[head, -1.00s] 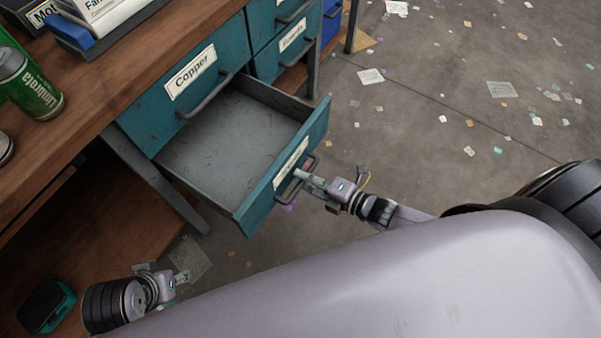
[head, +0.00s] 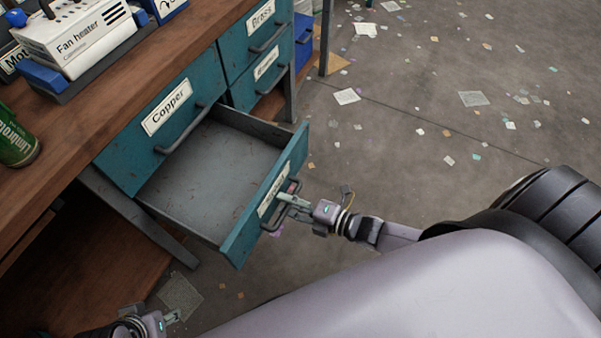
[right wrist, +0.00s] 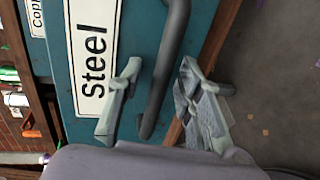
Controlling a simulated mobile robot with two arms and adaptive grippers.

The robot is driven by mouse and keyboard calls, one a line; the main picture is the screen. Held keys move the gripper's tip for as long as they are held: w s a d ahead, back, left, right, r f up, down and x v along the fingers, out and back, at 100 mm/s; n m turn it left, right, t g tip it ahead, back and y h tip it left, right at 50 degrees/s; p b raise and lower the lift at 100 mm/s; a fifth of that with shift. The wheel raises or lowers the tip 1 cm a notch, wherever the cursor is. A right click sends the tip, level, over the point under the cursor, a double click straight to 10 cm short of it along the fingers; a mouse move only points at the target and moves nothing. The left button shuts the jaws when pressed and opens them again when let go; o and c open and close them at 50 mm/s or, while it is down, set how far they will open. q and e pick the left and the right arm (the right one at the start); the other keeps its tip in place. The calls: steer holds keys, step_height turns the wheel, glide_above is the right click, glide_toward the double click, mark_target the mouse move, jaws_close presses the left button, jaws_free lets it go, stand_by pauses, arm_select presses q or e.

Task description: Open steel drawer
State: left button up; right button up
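The steel drawer (head: 223,178) is pulled far out from under the Copper drawer in the head view, and its grey inside is empty. Its teal front with the "Steel" label (right wrist: 92,58) fills much of the right wrist view. My right gripper (head: 289,204) is at its dark bar handle (right wrist: 168,70). In the right wrist view the fingers of my right gripper (right wrist: 160,95) stand apart on both sides of the handle, with gaps visible. My left gripper (head: 172,317) is low at the bottom left, away from the drawer; its finger opening is unclear.
The closed Copper drawer (head: 190,112) and Brass drawer (head: 238,42) sit under the wooden bench top (head: 85,112). A fan heater box (head: 75,40) and a green can (head: 17,145) stand on it. Paper scraps litter the open floor (head: 410,110) at right.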

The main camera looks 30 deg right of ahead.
steer(key=v, duration=1.2)
stand_by(0.4)
